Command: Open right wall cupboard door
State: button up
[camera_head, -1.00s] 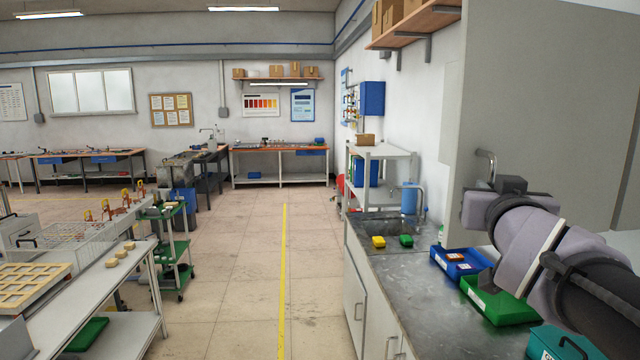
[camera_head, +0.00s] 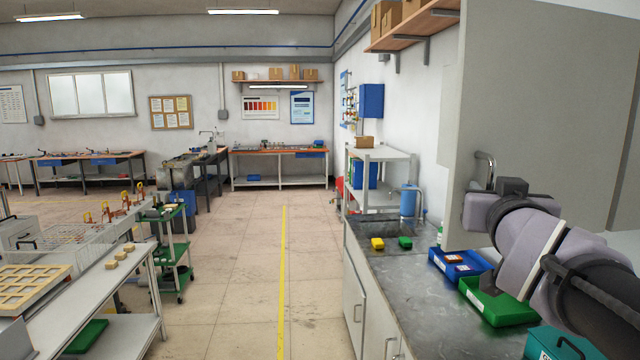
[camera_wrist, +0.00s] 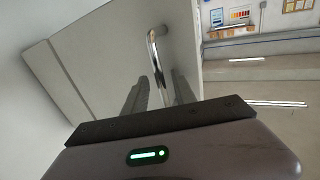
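The right wall cupboard door (camera_head: 550,100) is a large grey panel at the right of the head view. It stands swung out over the counter, with its broad face toward the head camera. It also fills the left and middle of the wrist view (camera_wrist: 110,65). Its metal bar handle (camera_head: 486,160) is near the free edge and low on the door. In the wrist view the handle (camera_wrist: 152,48) runs down between my two dark fingers. My gripper (camera_wrist: 163,85) looks shut around the bar; its fingertips are partly hidden in the head view.
Below the door, the counter (camera_head: 400,270) holds a blue bin (camera_head: 445,262), a green bin (camera_head: 490,305) and a teal box (camera_head: 560,345), close under my arm. A sink and tap (camera_head: 418,205) are farther back. The floor (camera_head: 240,280) to the left is clear up to a white bench (camera_head: 110,285).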

jog(key=p+v, duration=0.7)
jog(key=v, duration=1)
jog(key=shift+s+p, duration=0.2)
jog(key=shift+p, duration=0.2)
jog(key=shift+a+f, duration=0.15)
jog(key=a+f+n+g+y+b, duration=0.15)
jog(key=a+f+y+b, duration=0.3)
jog(key=f, duration=0.65)
jog(key=a+f+g+y+b, duration=0.25)
jog(key=a+f+b, duration=0.35)
jog(key=f, duration=0.4)
jog(key=s+a+f+g+y+b, duration=0.1)
jog(key=s+a+f+g+b, duration=0.1)
jog(key=f, duration=0.7)
jog(key=s+a+f+m+g+b, duration=0.1)
jog(key=s+f+g+b, duration=0.3)
jog(key=f, duration=0.5)
jog(key=s+a+b, duration=0.1)
jog(key=s, duration=0.1)
jog(key=shift+s+a+g+y, duration=0.35)
jog(key=shift+s+g+y, duration=0.05)
